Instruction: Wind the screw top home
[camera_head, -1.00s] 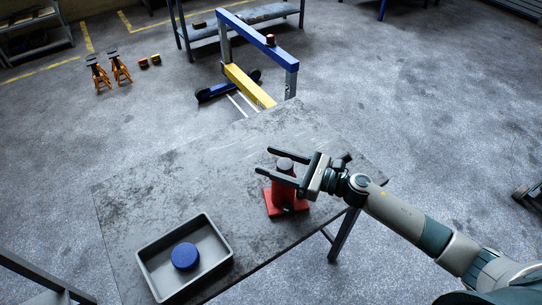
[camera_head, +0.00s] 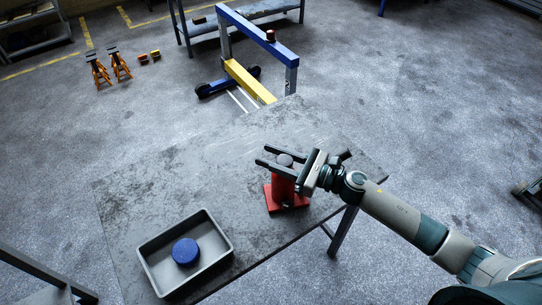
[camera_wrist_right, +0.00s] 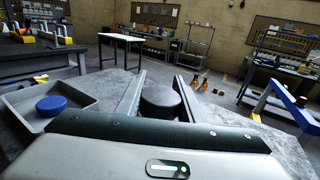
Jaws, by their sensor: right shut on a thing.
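A red jack body (camera_head: 284,192) stands upright on its red square base on the table, towards the right edge. Its round dark grey screw top (camera_head: 285,160) shows above the body, and it also shows in the right wrist view (camera_wrist_right: 160,100). My right gripper (camera_head: 262,156) comes in from the right with its long fingers on either side of the top. It is shut on the screw top, and the fingertips reach past it. The gripper partly hides the jack's upper body. My left gripper is in neither view.
A grey tray (camera_head: 222,233) holding a blue round cap (camera_head: 185,251) sits at the table's near left. The middle of the table (camera_head: 200,175) is clear. A blue and yellow hoist frame (camera_head: 258,34) stands on the floor beyond the far edge.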

